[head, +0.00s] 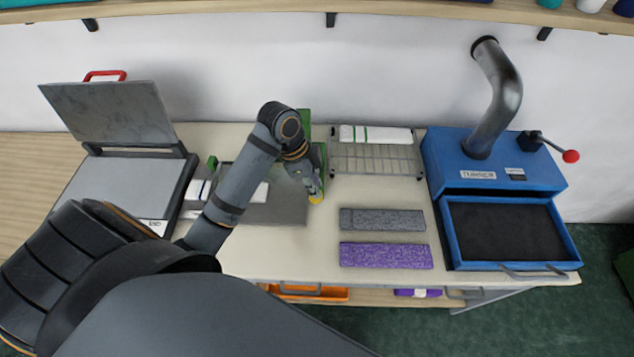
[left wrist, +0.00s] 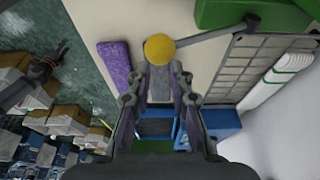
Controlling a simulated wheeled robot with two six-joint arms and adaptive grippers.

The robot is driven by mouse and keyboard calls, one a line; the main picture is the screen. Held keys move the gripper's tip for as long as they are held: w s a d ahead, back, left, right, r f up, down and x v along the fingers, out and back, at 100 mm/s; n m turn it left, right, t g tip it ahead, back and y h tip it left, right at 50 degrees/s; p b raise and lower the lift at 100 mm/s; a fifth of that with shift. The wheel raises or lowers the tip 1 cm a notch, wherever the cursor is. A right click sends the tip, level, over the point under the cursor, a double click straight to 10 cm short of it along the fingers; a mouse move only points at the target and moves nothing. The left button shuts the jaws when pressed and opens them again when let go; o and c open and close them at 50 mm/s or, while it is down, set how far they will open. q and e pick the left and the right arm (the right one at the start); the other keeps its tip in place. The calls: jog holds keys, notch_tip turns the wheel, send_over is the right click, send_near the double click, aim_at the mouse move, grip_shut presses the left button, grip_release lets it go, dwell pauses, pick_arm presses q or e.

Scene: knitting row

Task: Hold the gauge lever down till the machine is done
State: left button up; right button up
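The gauge lever is a grey rod (left wrist: 215,33) with a yellow ball knob (left wrist: 159,49). The rod runs to a green machine part (left wrist: 250,12). In the head view the yellow knob (head: 315,198) shows below my left gripper (head: 312,185), and the green part (head: 304,122) is partly hidden behind my arm. My left gripper (left wrist: 160,83) has its fingers apart with nothing between them. The knob lies just beyond the fingertips; I cannot tell whether they touch it. A dark arm part at the left of the wrist view looks like my right arm; its gripper is unclear.
A grey block (head: 382,219) and a purple block (head: 386,255) lie right of the lever. A wire rack (head: 375,158) holds a white, green-striped piece. A blue machine (head: 490,165) with an open tray stands right. A press (head: 115,185) with raised lid stands left.

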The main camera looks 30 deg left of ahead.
aim_at(315, 200)
pick_arm(q)
jog(key=shift+s+f+b, duration=0.1)
jog(key=shift+f+b, duration=0.5)
jog(key=shift+f, duration=1)
jog(key=shift+s+f+b, duration=0.1)
jog(key=shift+f+b, duration=0.25)
jog(key=shift+f, duration=0.3)
jog(key=shift+d+f+b, duration=0.1)
jog(key=shift+f+b, duration=0.2)
jog(key=shift+f, duration=0.45)
jog(key=shift+s+f, duration=0.1)
jog(key=shift+f, duration=0.3)
